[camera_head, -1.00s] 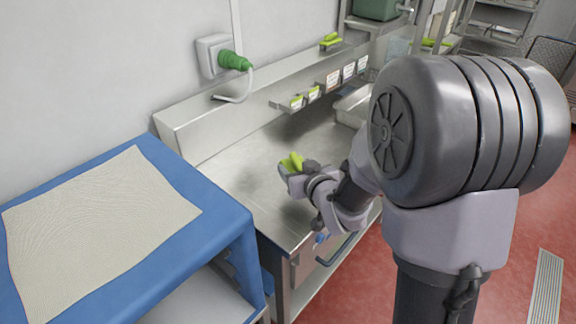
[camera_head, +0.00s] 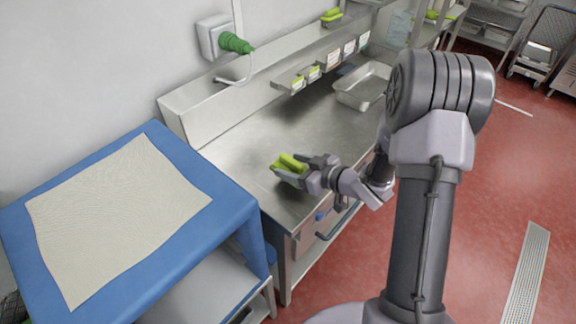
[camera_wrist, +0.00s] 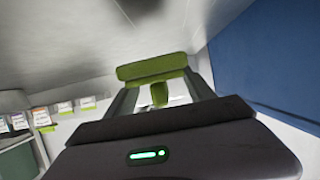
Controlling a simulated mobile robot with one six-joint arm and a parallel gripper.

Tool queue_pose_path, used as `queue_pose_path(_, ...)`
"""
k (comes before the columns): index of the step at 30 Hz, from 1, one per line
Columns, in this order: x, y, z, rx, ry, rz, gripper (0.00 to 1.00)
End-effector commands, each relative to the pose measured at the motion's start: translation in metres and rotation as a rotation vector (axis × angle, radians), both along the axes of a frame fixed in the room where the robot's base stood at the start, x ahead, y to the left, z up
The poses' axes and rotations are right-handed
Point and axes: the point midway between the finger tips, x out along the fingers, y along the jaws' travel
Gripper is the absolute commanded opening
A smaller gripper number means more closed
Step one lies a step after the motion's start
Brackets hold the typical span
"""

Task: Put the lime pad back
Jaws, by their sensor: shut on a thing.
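The lime pad (camera_head: 290,163) is a yellow-green block with a handle, held at the end of my arm over the near left part of the steel worktop. My gripper (camera_head: 298,170) is shut on it. In the wrist view the lime pad (camera_wrist: 152,68) spans the tips of my gripper's two fingers (camera_wrist: 160,92), with its stem between them. Another lime pad (camera_head: 331,15) sits on the upper ledge at the back. Smaller lime items show in the labelled holders (camera_head: 306,77) on the rail.
A steel tray (camera_head: 362,86) stands on the worktop (camera_head: 250,130) towards the far right. A blue table (camera_head: 226,205) with a beige mat (camera_head: 120,215) is at left. A green plug (camera_head: 236,43) sits in a wall socket. The worktop's middle is clear.

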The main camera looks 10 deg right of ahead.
Motion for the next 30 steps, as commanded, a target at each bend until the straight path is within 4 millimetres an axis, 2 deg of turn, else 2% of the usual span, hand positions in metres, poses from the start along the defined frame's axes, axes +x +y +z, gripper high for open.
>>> queue_pose_path(1,0.015,0.001,-0.005,-0.001,-0.004,0.002,0.02)
queue_pose_path(3,0.032,0.001,-0.006,-0.001,-0.002,0.002,0.02)
queue_pose_path(6,0.047,0.002,-0.006,0.000,0.000,0.000,0.02)
queue_pose_path(8,0.050,0.002,-0.011,0.001,0.002,-0.001,0.02)
queue_pose_path(13,0.049,0.002,-0.043,0.001,0.003,-0.001,0.02)
queue_pose_path(23,0.049,0.001,-0.044,0.001,0.002,-0.002,0.02)
queue_pose_path(24,0.049,0.001,-0.043,0.001,0.002,-0.002,0.68)
queue_pose_path(27,0.049,0.001,-0.043,0.001,0.002,-0.002,0.84)
queue_pose_path(30,0.049,0.001,-0.042,0.000,0.001,-0.001,0.84)
